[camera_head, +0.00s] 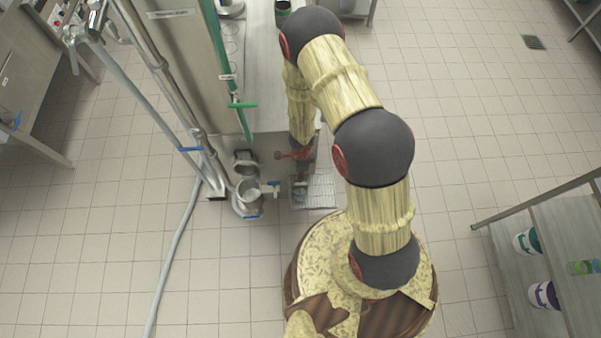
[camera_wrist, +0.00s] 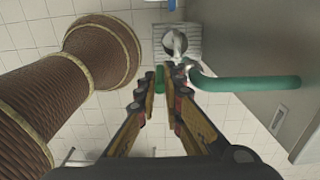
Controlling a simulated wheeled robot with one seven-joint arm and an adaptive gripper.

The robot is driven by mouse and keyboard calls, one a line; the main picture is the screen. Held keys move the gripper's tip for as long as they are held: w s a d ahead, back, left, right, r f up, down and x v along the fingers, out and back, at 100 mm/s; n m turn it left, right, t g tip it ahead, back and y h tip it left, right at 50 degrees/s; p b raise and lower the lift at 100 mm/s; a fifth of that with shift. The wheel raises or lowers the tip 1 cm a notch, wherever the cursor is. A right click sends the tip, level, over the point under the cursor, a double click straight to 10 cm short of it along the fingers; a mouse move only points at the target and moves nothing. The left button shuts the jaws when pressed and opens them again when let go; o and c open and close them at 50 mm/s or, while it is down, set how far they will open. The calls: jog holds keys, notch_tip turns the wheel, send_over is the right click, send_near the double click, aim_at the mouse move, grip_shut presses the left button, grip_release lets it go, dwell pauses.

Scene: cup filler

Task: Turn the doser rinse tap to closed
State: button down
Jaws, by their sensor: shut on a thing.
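My gripper (camera_wrist: 167,84) is in the middle of the wrist view, its two fingers closed in on a short green piece (camera_wrist: 160,80). I take this piece to be the handle of the doser rinse tap; the fingers hide part of it. A green pipe (camera_wrist: 250,83) runs from the steel panel at right and bends down close to the fingertips. In the head view my gripper hangs down over the front end of the machine, and its fingertips and the held handle are hard to make out there.
A ribbed steel tray (camera_head: 322,192) stands below the gripper, with a round metal vessel (camera_wrist: 175,42) over it in the wrist view. The steel panel (camera_wrist: 250,45) is close at right.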

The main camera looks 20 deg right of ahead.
jog(key=shift+f+b, duration=0.1)
jog(key=shift+b, duration=0.2)
jog(key=s+d+f+t+y+b, duration=0.1)
jog(key=d+f+t+y+b, duration=0.3)
jog(key=y+b, duration=1.2)
jog(key=t+b, duration=0.1)
jog(key=b, duration=0.9)
jog(key=shift+s+d+f+t+y+b, duration=0.2)
jog(key=shift+s+f+t+y+b, duration=0.1)
jog(key=shift+f+y, duration=0.1)
jog(key=shift+r, duration=0.1)
jog(key=c, duration=1.9)
grip_release()
jog(key=shift+w, duration=0.1)
jog(key=v, duration=1.2)
